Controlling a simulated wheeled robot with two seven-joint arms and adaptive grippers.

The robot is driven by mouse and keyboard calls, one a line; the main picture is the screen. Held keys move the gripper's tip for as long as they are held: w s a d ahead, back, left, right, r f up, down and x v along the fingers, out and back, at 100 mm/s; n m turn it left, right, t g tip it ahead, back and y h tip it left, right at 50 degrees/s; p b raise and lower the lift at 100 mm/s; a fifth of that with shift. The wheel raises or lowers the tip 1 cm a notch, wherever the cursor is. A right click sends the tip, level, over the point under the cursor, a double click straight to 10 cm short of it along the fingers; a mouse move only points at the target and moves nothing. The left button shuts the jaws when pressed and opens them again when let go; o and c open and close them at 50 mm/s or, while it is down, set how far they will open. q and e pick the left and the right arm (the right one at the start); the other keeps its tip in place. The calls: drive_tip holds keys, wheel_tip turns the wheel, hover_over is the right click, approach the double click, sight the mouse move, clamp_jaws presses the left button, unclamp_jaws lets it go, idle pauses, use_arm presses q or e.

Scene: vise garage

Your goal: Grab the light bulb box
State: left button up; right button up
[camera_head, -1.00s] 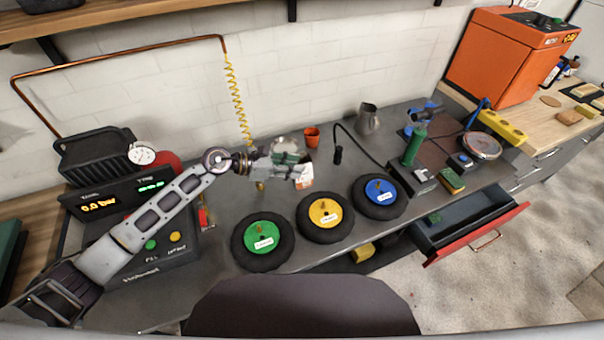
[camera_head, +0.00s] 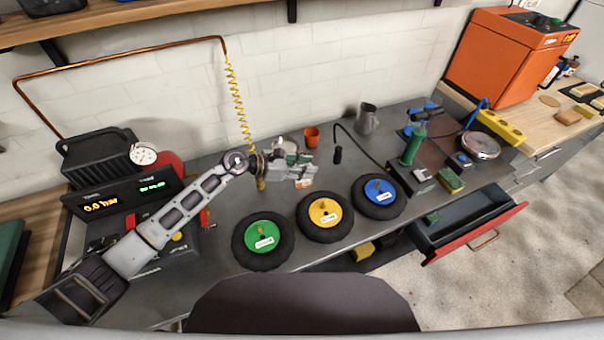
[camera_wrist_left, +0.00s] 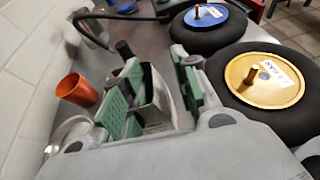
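The light bulb box (camera_head: 304,183), small and pale with an orange patch, stands on the grey workbench behind the yellow-hubbed wheel. My left gripper (camera_head: 296,168) reaches it from the left and covers part of it. In the left wrist view the box (camera_wrist_left: 157,100) shows as a grey-white shape between the two green-padded fingers (camera_wrist_left: 160,88) of the gripper. The fingers are spread on either side of it. Contact on both sides is not clear. My right gripper is not in view.
Wheels with green (camera_head: 263,237), yellow (camera_head: 325,213) and blue (camera_head: 379,192) hubs lie in front of the box. An orange pot (camera_head: 312,136) stands behind it. A red-fronted drawer (camera_head: 478,234) is open at right. A pump console (camera_head: 122,204) is at left.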

use_arm(q)
drive_tip(key=shift+c, duration=0.4)
clamp_jaws()
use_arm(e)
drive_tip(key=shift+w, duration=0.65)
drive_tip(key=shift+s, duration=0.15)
use_arm(q)
drive_tip(key=shift+r, duration=0.75)
wheel_tip(320, 180, up, 26)
drive_tip(key=b, duration=0.1)
drive_tip(key=shift+r, duration=0.25)
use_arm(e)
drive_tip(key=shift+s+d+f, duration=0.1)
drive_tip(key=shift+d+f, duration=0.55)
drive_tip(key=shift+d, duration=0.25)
